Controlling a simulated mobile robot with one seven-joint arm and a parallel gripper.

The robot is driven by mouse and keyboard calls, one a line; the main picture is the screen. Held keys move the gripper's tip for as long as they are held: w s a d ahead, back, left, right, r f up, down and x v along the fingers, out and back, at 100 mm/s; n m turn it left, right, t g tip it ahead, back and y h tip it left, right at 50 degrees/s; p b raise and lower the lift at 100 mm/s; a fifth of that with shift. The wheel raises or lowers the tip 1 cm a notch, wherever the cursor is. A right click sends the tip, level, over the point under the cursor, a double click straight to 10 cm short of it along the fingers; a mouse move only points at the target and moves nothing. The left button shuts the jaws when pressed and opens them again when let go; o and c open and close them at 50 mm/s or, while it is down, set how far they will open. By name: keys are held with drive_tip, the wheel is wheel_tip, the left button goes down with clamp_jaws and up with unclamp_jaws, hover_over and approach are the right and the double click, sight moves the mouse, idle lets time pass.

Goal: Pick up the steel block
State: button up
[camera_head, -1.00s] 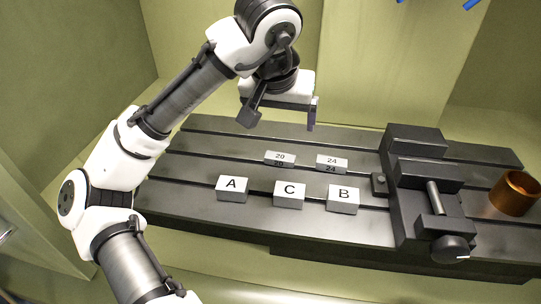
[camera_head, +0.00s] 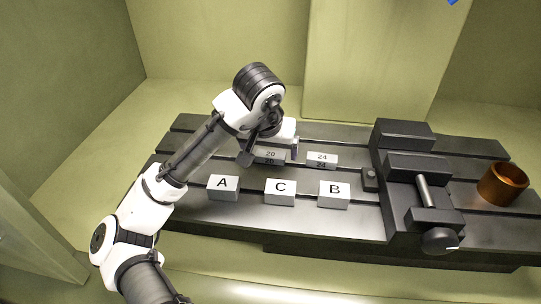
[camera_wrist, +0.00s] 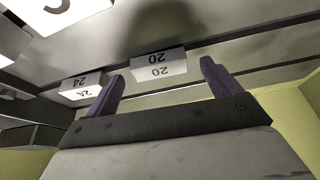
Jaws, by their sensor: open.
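Five pale steel-looking blocks sit on the slotted metal table, so I cannot tell from looks alone which is the steel block. Blocks A (camera_head: 222,188), C (camera_head: 280,192) and B (camera_head: 334,195) form the front row. Smaller blocks marked 20 (camera_head: 269,157) and 24 (camera_head: 322,161) lie behind them. My gripper (camera_head: 271,153) is open and empty, low over the back row by block 20. In the wrist view, block 20 (camera_wrist: 158,66) shows between the dark fingers of my gripper (camera_wrist: 162,74), seemingly beyond the tips. Block 24 (camera_wrist: 82,87) is left of them. Contact cannot be seen.
A dark vise (camera_head: 405,170) with a round knob stands on the table right of the blocks. A copper-coloured cup (camera_head: 502,184) stands farther right. Block 24 is close beside block 20. The slotted table (camera_head: 330,225) is clear in front of the blocks.

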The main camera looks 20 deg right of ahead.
drive_tip(key=shift+w+d+f, duration=0.15)
drive_tip(key=shift+w+f, duration=0.1)
drive_tip(key=shift+f, duration=0.35)
drive_tip(key=c, duration=1.3)
drive_tip(key=shift+r, duration=0.1)
